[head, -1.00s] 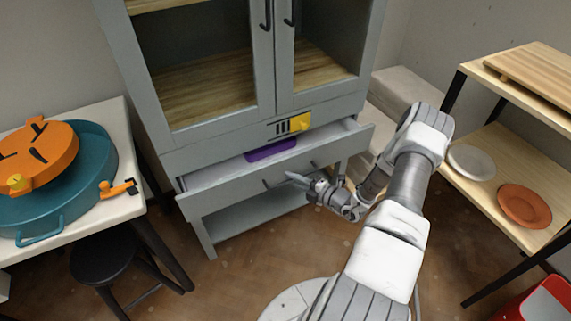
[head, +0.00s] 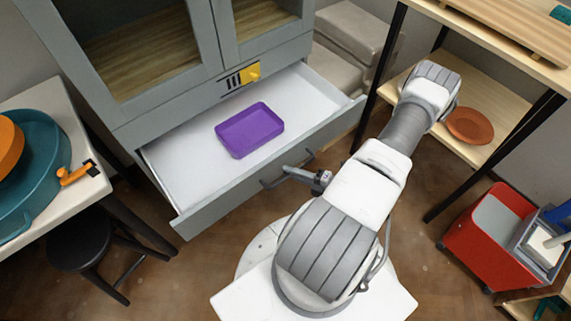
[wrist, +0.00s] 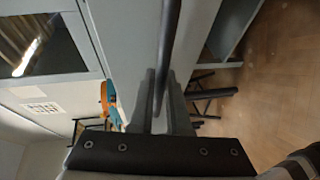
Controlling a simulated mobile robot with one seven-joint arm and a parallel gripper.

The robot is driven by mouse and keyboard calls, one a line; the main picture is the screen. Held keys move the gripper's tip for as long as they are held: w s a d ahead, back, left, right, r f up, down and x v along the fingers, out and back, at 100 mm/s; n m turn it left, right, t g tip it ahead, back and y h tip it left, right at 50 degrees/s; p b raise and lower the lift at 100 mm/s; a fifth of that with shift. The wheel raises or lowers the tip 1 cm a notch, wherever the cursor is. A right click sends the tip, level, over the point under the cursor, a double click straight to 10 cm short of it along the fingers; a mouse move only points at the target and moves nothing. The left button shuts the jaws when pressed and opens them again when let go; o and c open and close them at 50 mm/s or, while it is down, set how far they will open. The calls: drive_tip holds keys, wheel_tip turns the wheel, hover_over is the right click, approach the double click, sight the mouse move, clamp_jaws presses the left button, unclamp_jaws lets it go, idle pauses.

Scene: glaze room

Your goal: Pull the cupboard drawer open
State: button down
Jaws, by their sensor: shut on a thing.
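The cupboard (head: 125,130) is grey with glass doors above. Its wide drawer (head: 185,170) is pulled well out, and its white inside shows. A purple tray (head: 250,130) lies in the drawer. My gripper (head: 290,171) is at the drawer front, shut on the dark bar handle (head: 270,184). In the wrist view the handle (wrist: 169,45) runs between the two fingers (wrist: 160,100). Part of the drawer's front is hidden behind my arm.
A black stool (head: 80,240) and a white table (head: 85,185) with a teal pan stand at left. A wooden shelf unit (head: 490,95) with a brown plate (head: 470,126) is at right, near my arm. A red cart (head: 485,235) stands at lower right.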

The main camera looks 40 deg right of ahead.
drive_tip(key=shift+s, duration=0.2)
drive_tip(key=c, duration=0.9)
unclamp_jaws()
drive_tip(key=p+v, duration=0.1)
drive_tip(key=v, duration=1.6)
drive_tip(key=shift+s+d+p, duration=0.15)
drive_tip(key=shift+p, duration=0.15)
drive_tip(key=shift+r, duration=0.1)
